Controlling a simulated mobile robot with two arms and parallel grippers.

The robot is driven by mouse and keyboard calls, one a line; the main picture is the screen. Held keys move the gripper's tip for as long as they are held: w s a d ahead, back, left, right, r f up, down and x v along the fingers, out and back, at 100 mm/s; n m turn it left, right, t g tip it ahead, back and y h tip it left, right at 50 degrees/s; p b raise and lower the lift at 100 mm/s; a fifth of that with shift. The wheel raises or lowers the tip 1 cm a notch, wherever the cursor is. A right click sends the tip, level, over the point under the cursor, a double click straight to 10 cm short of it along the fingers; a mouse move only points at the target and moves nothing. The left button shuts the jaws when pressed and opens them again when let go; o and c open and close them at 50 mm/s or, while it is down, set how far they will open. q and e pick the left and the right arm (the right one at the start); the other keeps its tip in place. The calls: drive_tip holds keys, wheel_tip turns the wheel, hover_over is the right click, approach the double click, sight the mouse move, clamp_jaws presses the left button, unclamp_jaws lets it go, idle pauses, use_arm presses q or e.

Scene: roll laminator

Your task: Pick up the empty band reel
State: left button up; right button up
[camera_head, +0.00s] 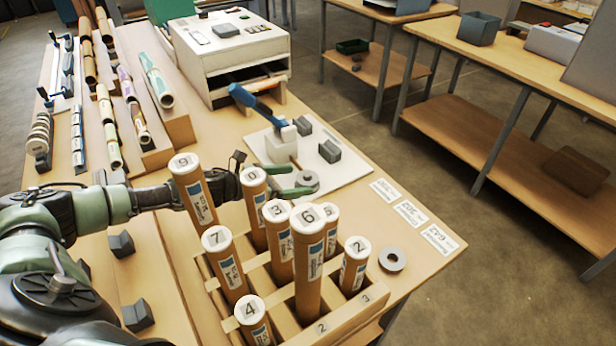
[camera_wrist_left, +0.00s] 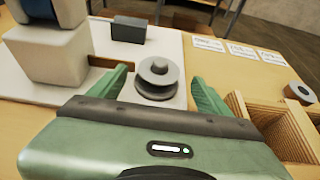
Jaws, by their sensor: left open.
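A grey flanged reel (camera_head: 307,181) with a raised hub sits on the white base plate of a blue-handled device. In the left wrist view the reel (camera_wrist_left: 157,80) stands between the two green fingers, with a gap on each side. My left gripper (camera_head: 302,180) is open, its fingers reaching toward the reel from the left. A second grey ring with a hole (camera_head: 392,260) lies flat on the table, right of the tubes; it also shows in the left wrist view (camera_wrist_left: 301,92). I cannot tell surely which one is the empty band reel. My right gripper is not in view.
A wooden rack (camera_head: 344,318) of numbered brown tubes stands close in front of my left gripper. The blue-handled lever (camera_head: 254,104) and grey blocks (camera_head: 330,152) are beyond it. White labels (camera_head: 410,212) lie along the right table edge.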

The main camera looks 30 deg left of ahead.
sight(304, 179)
use_arm(q)
drive_tip(key=x, duration=0.3)
drive_tip(key=shift+a+p, duration=0.1)
drive_tip(key=shift+p, duration=0.2)
drive_tip(key=shift+w+f, duration=0.2)
drive_tip(key=shift+w, duration=0.1)
drive_tip(key=c, duration=1.5)
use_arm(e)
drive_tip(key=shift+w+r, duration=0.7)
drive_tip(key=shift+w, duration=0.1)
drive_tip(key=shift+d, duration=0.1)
